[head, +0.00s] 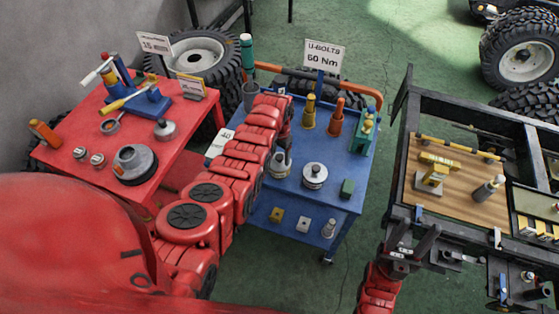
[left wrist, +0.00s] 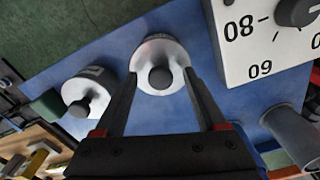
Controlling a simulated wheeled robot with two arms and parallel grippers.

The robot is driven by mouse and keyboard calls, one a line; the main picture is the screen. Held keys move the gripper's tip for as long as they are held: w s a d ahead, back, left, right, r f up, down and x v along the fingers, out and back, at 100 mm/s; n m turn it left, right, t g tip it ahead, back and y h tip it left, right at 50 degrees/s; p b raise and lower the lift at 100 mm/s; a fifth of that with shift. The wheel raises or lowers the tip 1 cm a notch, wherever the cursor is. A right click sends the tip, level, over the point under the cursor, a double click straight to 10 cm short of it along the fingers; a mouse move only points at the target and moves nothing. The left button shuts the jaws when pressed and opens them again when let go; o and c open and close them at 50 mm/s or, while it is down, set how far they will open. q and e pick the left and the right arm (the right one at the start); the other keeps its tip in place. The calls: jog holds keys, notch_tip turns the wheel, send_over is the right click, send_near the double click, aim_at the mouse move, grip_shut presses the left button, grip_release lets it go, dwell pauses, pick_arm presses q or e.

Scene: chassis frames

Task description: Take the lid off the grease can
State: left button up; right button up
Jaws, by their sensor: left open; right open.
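A round silver can (head: 281,166) with a dark knob on its lid stands on the blue cart. In the left wrist view that can (left wrist: 160,65) lies between the fingertips of my open left gripper (left wrist: 160,75). In the head view my left gripper (head: 284,138) is just above it, partly hidden by my arm. I cannot tell whether the fingers touch it. A second silver can (head: 314,175) with a knobbed lid stands to its right; it also shows in the left wrist view (left wrist: 85,92). No label says which is the grease can. My right gripper (head: 413,230) is open and empty.
The blue cart (head: 345,198) also holds yellow and orange bottles (head: 309,111), a grey cup (head: 250,97), small blocks and a U-bolts sign (head: 324,57). A red table (head: 90,185) stands left, a chassis frame (head: 405,130) right. Green floor lies between cart and frame.

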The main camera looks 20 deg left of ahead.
pick_arm(q)
grip_shut()
jog(key=shift+r, duration=0.15)
dwell(0.4)
